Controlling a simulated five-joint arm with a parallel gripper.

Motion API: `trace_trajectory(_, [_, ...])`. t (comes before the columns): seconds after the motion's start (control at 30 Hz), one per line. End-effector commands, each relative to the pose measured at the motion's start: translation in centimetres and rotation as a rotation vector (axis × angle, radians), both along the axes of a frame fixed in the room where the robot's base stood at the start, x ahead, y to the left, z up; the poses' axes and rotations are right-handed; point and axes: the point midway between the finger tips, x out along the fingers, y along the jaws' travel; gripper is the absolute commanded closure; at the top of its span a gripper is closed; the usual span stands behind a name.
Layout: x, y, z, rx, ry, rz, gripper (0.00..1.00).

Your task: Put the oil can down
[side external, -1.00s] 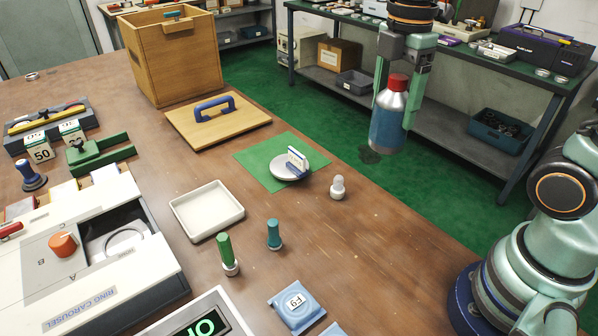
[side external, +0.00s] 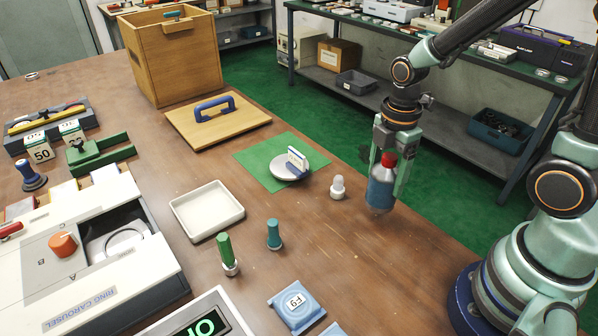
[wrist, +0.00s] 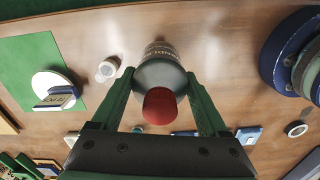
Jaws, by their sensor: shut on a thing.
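The oil can (side external: 381,188) is a blue-grey bottle with a red cap, held upright between the fingers of my gripper (side external: 388,178). In the side view it is low over the bare right part of the wooden table (side external: 330,235); whether its base touches the wood I cannot tell. In the wrist view the can (wrist: 160,72) sits between both green fingers of my gripper (wrist: 160,90), with its red cap towards the camera. The fingers are shut on its sides.
A small white-capped bottle (side external: 337,187) stands just left of the can. A green mat (side external: 262,172) with a round grey dish (side external: 288,168) lies further left. A teal-topped peg (side external: 274,235) and a white tray (side external: 207,211) are nearer the front.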

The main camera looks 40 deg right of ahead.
Motion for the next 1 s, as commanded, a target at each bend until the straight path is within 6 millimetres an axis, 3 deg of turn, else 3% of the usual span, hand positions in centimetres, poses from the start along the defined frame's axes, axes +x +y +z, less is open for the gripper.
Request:
trace_trajectory(0.37, [0.0,0.0,-3.8,0.000,0.002,0.000,1.00])
trace_trajectory(0.8, [0.0,0.0,-4.3,0.000,-0.001,0.000,1.00])
trace_trajectory(0.83, [0.0,0.0,-4.3,0.000,-0.001,0.000,0.11])
trace_trajectory(0.87, [0.0,0.0,-4.2,0.000,-0.001,0.000,0.00])
trace_trajectory(1.0, [0.0,0.0,-4.2,0.000,-0.001,0.000,0.00])
